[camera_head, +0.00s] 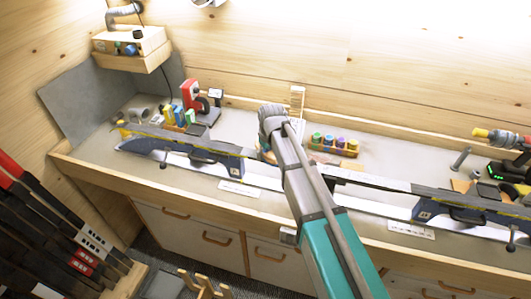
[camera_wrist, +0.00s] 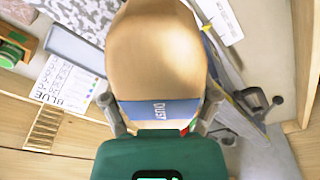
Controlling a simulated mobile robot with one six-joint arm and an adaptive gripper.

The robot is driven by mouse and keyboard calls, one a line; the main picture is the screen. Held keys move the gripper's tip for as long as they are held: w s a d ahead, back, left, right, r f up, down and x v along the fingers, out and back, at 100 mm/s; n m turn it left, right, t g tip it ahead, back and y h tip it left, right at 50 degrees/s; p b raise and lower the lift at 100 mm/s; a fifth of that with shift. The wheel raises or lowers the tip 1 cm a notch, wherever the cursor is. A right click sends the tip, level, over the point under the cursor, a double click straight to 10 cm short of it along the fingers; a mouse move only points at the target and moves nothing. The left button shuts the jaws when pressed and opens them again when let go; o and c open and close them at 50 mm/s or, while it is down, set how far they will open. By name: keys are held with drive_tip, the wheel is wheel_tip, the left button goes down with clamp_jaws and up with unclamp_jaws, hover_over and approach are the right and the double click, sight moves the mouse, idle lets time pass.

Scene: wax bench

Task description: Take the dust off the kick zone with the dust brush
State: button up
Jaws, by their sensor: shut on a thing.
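My gripper (camera_wrist: 160,110) is shut on the dust brush (camera_wrist: 160,55), a rounded wooden brush with a blue band marked "DUST", in the wrist view. One finger shows on each side of the band. The bristles are hidden. A long ski (camera_head: 374,182) lies along the bench, held by dark blue vises at left and right. Its middle, around the kick zone, is partly behind my arm. I cannot make out dust, nor whether the brush touches the ski.
The bench top (camera_head: 98,150) also bears a red device (camera_head: 190,93), a row of coloured pots (camera_head: 333,142) and a white card (camera_head: 240,188). A card reading "BLUE" (camera_wrist: 65,82) shows in the wrist view. A vise handle (camera_wrist: 258,103) sticks out beside the brush.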

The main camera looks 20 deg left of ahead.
drive_tip(key=shift+w+d, duration=0.15)
drive_tip(key=shift+d, duration=0.7)
drive_tip(key=shift+w+d, duration=0.1)
drive_tip(key=shift+d, duration=0.7)
drive_tip(key=shift+d+f, duration=0.1)
drive_tip(key=shift+d, duration=1.6)
drive_tip(key=shift+d, duration=0.1)
drive_tip(key=shift+w+d, duration=0.15)
drive_tip(key=shift+d, duration=0.65)
drive_tip(key=shift+w+d, duration=0.15)
drive_tip(key=shift+d, duration=0.65)
drive_tip(key=shift+d, duration=1.7)
